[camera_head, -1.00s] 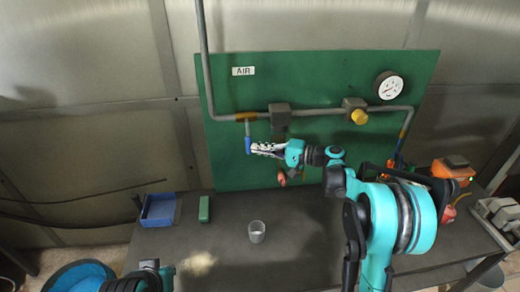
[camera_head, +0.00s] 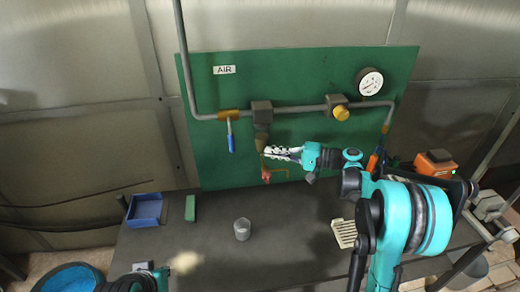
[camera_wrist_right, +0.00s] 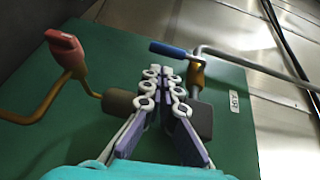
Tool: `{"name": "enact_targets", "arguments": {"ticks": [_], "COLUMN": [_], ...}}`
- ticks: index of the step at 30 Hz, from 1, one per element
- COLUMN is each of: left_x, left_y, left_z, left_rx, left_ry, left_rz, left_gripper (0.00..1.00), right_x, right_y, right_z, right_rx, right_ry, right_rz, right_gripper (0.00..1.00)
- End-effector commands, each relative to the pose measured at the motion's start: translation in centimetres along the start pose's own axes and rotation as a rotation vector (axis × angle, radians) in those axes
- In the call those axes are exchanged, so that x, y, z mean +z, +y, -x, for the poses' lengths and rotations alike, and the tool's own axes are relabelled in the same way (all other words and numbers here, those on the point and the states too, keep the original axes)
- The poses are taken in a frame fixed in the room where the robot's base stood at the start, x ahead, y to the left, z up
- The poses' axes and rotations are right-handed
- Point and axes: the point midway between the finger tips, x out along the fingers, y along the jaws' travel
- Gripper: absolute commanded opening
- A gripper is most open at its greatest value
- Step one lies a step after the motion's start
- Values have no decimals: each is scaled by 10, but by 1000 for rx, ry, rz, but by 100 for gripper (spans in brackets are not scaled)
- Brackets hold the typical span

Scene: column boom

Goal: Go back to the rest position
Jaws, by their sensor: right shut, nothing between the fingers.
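My right gripper (camera_head: 268,152) is shut and empty in front of the green board (camera_head: 300,75), below the pipe. It stands to the right of the blue valve handle (camera_head: 231,142), clear of it. That handle hangs straight down from the pipe. In the right wrist view the shut fingertips (camera_wrist_right: 162,78) point toward the board, with the blue handle (camera_wrist_right: 167,49) beyond them and a red handle (camera_wrist_right: 66,48) to the left. A piece of my left arm shows at the lower left of the head view; its gripper cannot be made out.
The pipe carries a yellow knob (camera_head: 341,113) and a gauge (camera_head: 370,82). On the dark bench (camera_head: 290,245) are a blue tray (camera_head: 144,211), a green block (camera_head: 190,208), a grey cup (camera_head: 242,229) and a pale slotted piece (camera_head: 344,233). An orange device (camera_head: 435,164) stands at the right.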

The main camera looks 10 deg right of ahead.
Motion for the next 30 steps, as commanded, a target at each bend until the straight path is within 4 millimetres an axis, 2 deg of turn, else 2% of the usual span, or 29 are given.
{"name": "enact_targets", "arguments": {"ticks": [3,6,11,14,17,22,26,30], "left_x": [-1,-1,0,2,7,18,25,33], "left_y": [0,0,0,0,0,0,0,0], "left_z": [1,2,1,-3,-10,-24,-35,-46], "left_rx": [0,0,0,0,0,0,0,0], "left_ry": [0,0,0,0,0,0,0,0], "left_rz": [0,0,0,0,0,0,0,0], "left_gripper": [0,0,0,0,0,0,0,0], "right_x": [0,0,2,15,40,104,151,198], "right_y": [1,2,2,4,11,36,61,92], "right_z": [18,25,27,20,10,5,18,44], "right_rx": [0,0,8,60,172,430,622,817], "right_ry": [2,2,0,1,6,26,44,65], "right_rz": [0,0,0,5,20,89,174,297], "right_gripper": [0,0,0,0,0,0,0,0]}}
